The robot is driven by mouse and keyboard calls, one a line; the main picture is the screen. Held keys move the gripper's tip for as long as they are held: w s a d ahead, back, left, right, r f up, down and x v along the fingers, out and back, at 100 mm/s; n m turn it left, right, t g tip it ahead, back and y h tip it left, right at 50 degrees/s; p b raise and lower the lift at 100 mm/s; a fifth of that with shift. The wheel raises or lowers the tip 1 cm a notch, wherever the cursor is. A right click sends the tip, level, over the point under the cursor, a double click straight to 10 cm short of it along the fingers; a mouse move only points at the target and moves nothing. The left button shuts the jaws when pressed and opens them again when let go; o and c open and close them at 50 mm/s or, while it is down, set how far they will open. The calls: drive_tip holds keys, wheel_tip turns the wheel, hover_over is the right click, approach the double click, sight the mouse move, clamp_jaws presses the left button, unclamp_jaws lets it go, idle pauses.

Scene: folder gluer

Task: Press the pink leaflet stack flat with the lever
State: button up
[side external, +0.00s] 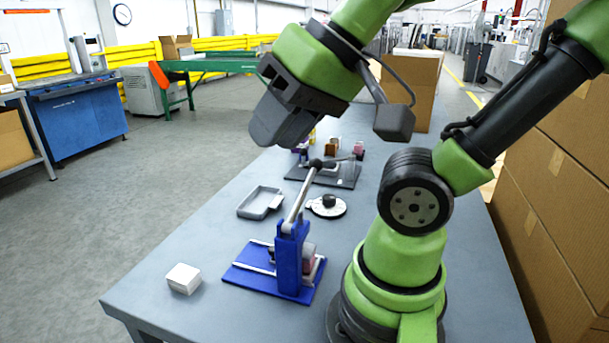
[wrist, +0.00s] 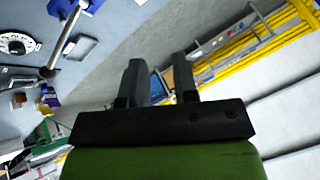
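The blue lever press (side external: 290,262) stands on its blue base plate at the near part of the table. Its grey lever (side external: 300,195) is raised, tilted up and away, with a dark knob (side external: 316,163) at its end. The pink leaflet stack (side external: 308,264) sits in the press, mostly hidden behind the blue upright. In the wrist view the lever (wrist: 65,38) and its knob (wrist: 47,73) are at upper left. My gripper (side external: 284,128) is above the table, up and left of the knob and apart from it. Its two fingers (wrist: 160,80) are spread with nothing between them.
A white block (side external: 183,279) lies at the front left of the table. A grey tray (side external: 261,203) and a round dial-like piece (side external: 327,206) lie behind the press. A dark board (side external: 325,174) with small coloured items is farther back. Cardboard boxes (side external: 555,165) stand at right.

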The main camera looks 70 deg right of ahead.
drive_tip(key=w+d+m+g, duration=0.1)
drive_tip(key=m, duration=0.1)
drive_tip(key=w+d+r+m+g+h, duration=0.1)
drive_tip(key=m, duration=0.1)
drive_tip(key=w+d+r+m, duration=0.1)
drive_tip(key=d+m, duration=0.1)
drive_tip(key=shift+w+m+g+h, duration=0.1)
drive_tip(key=shift+m+g+h, duration=0.2)
drive_tip(key=shift+g, duration=0.1)
clamp_jaws()
drive_tip(key=w+d+m+g, duration=0.2)
drive_tip(key=d+m+g, duration=0.2)
drive_tip(key=d+m, duration=0.4)
drive_tip(key=w+d+m+g, duration=0.2)
drive_tip(key=d+m, duration=0.7)
drive_tip(key=m, duration=0.7)
drive_tip(key=shift+w+d+m+g+h, duration=0.3)
drive_tip(key=shift+m+g+h, duration=0.1)
drive_tip(key=shift+g, duration=0.5)
